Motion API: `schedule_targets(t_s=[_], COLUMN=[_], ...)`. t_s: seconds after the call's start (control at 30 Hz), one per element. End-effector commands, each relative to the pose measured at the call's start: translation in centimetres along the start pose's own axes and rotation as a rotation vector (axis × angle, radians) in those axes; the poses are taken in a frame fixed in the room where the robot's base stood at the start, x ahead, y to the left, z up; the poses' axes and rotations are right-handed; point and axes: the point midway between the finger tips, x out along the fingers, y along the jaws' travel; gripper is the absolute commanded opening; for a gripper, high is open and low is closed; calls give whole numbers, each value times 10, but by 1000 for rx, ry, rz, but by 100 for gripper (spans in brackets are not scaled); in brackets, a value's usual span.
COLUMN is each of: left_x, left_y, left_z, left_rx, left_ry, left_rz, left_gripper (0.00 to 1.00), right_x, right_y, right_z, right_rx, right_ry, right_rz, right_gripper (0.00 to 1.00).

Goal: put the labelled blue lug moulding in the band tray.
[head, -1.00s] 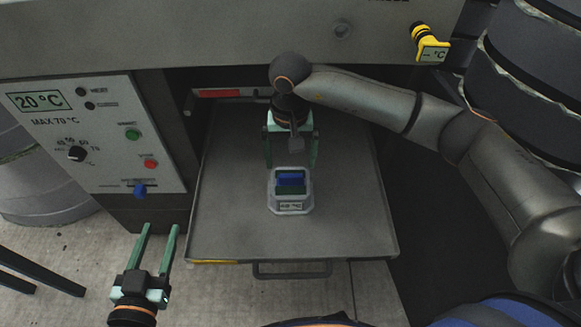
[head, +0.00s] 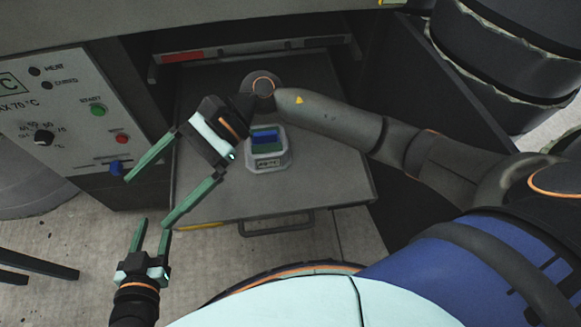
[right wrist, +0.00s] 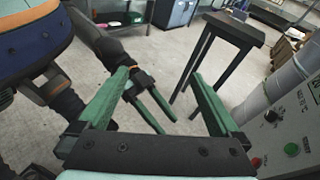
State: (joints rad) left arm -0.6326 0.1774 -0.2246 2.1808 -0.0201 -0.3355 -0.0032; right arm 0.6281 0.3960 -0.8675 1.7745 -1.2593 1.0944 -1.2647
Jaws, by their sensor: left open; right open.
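A small blue block (head: 265,134), which looks like the lug moulding, sits in a pale grey, cut-cornered holder (head: 284,158). Dark green shows beside the blue. The holder has a printed label on its front, too small to read. I cannot tell whether this holder is the band tray. My right gripper (head: 146,202) is open and empty, left of the holder and apart from it, its fingers pointing down-left. Its fingers also show in the right wrist view (right wrist: 160,75). My left gripper (head: 153,227) is open and empty, low at the left, close to the right gripper's fingers.
The holder stands on a pulled-out grey oven shelf (head: 330,185) with a front handle (head: 275,228). A control panel (head: 62,125) with knobs and buttons is at the left. Dark drums (head: 500,60) stand at the right. A black stool (right wrist: 232,30) shows in the right wrist view.

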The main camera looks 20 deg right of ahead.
Motion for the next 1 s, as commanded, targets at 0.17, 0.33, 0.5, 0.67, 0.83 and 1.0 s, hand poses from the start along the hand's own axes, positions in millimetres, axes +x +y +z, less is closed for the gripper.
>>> schedule_targets(t_s=[0.17,0.33,0.5,0.67,0.83,1.0], left_x=[0,0,0,0,0,0], left_y=[0,0,0,0,0,0], left_z=[0,0,0,-1,-1,-1], left_rx=[0,0,0,0,0,0], left_ry=[1,1,2,2,2,2], left_rz=[-1,-1,-1,-1,0,0], left_gripper=[50,50,50,50,50,50], right_x=[-9,-65,-131,-169,-178,-176], right_y=[-16,-43,-43,0,58,85], right_z=[50,49,-18,-107,-170,-192], right_rx=[495,1071,1665,2145,-1980,-1815], right_ry=[-471,-964,-1494,-2003,1964,1863], right_rz=[-195,-343,-435,-469,378,326], right_gripper=[99,99,99,99,99,99])
